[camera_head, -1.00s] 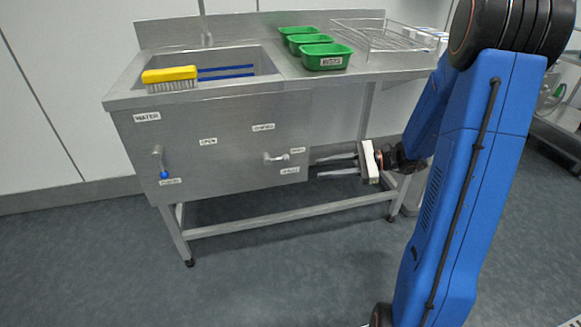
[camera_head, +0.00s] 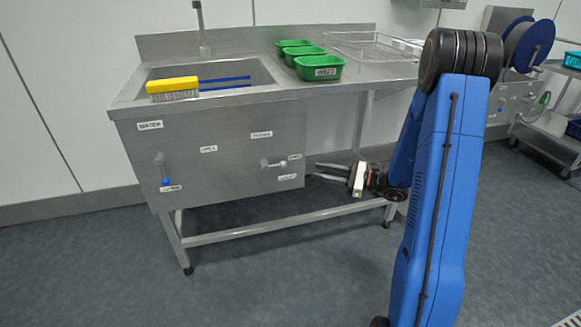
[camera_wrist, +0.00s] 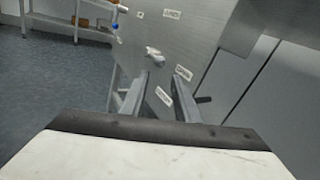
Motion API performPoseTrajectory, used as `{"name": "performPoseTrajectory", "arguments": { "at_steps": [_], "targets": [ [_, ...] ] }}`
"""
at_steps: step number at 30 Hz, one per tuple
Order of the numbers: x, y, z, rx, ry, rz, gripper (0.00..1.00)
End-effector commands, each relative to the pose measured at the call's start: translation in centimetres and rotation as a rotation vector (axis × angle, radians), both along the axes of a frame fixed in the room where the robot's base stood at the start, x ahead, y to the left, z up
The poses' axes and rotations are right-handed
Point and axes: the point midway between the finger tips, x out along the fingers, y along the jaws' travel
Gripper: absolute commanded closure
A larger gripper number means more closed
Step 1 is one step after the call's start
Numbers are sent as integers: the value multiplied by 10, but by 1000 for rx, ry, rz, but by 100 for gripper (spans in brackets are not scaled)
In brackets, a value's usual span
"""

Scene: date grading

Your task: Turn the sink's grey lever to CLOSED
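The grey lever (camera_head: 273,164) sits on the sink's front panel (camera_head: 225,178), towards its right end. Its handle points right, roughly sideways, with small labels around it too blurred to read surely. In the wrist view the lever (camera_wrist: 154,54) shows just beyond the fingertips, near the middle. My gripper (camera_head: 315,170) is to the right of the lever, with its fingers pointing left towards the panel's right edge. The two fingers are apart with nothing between them; the wrist view also shows the open gripper (camera_wrist: 162,73). A visible gap separates the fingertips from the lever.
A second lever with a blue tip (camera_head: 164,178) hangs down on the panel's left. A yellow brush (camera_head: 172,85) lies at the basin. Green trays (camera_head: 320,68) and a wire rack (camera_head: 368,47) stand on the worktop. A table leg (camera_head: 391,212) is close below my gripper. The floor in front is clear.

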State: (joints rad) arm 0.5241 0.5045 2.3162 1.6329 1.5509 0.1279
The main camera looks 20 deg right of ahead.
Motion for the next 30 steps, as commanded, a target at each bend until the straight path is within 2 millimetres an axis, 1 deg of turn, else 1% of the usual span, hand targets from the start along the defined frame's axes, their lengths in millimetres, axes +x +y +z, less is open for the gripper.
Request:
{"name": "performPoseTrajectory", "arguments": {
  "at_steps": [1, 3, 18, 24, 30],
  "targets": [
    [4, 8, 0, 0, 0, 3, 71],
    [10, 17, 0, -1, 0, 4, 71],
    [53, 81, 0, -1, -1, 3, 71],
    [64, 95, 0, -2, 0, 1, 71],
    [66, 99, 0, -1, 0, 0, 71]
  ]
}}
